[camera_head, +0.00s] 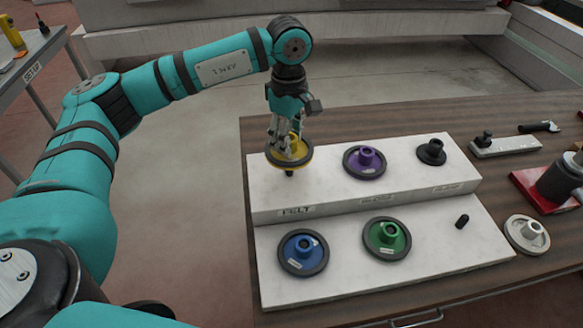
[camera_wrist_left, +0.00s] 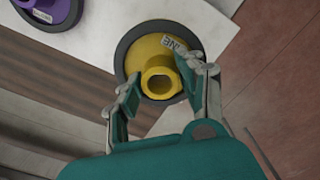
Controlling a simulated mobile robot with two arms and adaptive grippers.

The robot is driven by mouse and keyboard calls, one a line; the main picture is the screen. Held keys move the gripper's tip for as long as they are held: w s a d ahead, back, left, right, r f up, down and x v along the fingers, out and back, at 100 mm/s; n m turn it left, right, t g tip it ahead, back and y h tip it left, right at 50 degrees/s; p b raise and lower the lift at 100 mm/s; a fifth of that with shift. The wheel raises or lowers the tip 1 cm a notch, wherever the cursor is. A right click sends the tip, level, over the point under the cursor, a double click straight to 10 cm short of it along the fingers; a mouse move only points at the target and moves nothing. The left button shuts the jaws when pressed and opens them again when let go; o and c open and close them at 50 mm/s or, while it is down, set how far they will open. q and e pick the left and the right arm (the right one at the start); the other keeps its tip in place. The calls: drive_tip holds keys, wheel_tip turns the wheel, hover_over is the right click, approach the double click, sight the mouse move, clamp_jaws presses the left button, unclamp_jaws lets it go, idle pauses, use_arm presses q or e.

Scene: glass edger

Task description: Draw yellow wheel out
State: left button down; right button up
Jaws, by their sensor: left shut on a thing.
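The yellow wheel (camera_head: 303,151) has a dark rim and a raised hub. My left gripper (camera_head: 288,141) comes down on it from above and is shut on its hub. In the left wrist view the yellow wheel (camera_wrist_left: 150,52) faces the camera, with the fingers (camera_wrist_left: 164,92) on either side of the hub. A short dark peg (camera_head: 289,172) shows just below the wheel, over the left end of the rack's upper step. I cannot tell whether the peg still reaches into the wheel. My right gripper is not in view.
The white stepped rack (camera_head: 330,202) also holds a purple wheel (camera_head: 365,161), a small black wheel (camera_head: 432,152), a blue wheel (camera_head: 303,252), a green wheel (camera_head: 387,238) and a bare peg (camera_head: 462,221). A grey wheel (camera_head: 527,234) and a red-based device (camera_head: 540,188) stand right on the wooden table.

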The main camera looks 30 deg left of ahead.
use_arm(q)
wheel_tip(320, 180, up, 4)
drive_tip(key=shift+r+p, duration=0.1)
drive_tip(key=shift+p, duration=0.9)
